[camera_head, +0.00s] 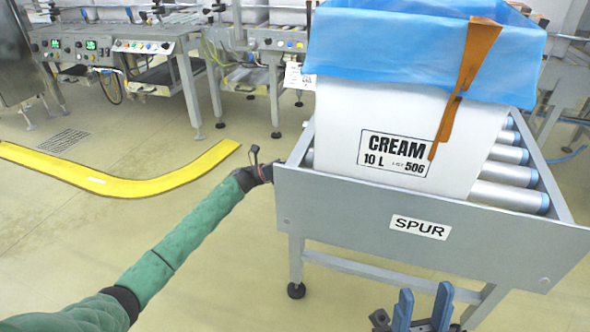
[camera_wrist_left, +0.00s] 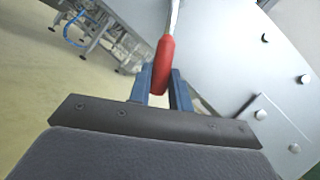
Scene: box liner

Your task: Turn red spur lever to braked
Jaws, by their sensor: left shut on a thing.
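The red spur lever (camera_wrist_left: 162,62) shows in the left wrist view as a red grip on a thin metal rod. The two blue fingers of my left gripper (camera_wrist_left: 165,82) are shut on the red grip. In the head view my left gripper (camera_head: 262,170) is at the left front corner of the spur conveyor (camera_head: 320,205), and the lever cannot be made out there. The conveyor's front plate bears a SPUR label (camera_head: 420,227). My right gripper (camera_head: 424,308) is at the bottom edge of the head view, with its blue fingers apart and nothing between them.
A white CREAM box (camera_head: 335,110) with a blue liner (camera_head: 400,45) stands on the spur's rollers (camera_head: 508,195). A brown strip (camera_head: 470,70) hangs over its front. A yellow floor strip (camera_head: 120,184) and machines (camera_head: 90,45) lie to the left. The floor between is clear.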

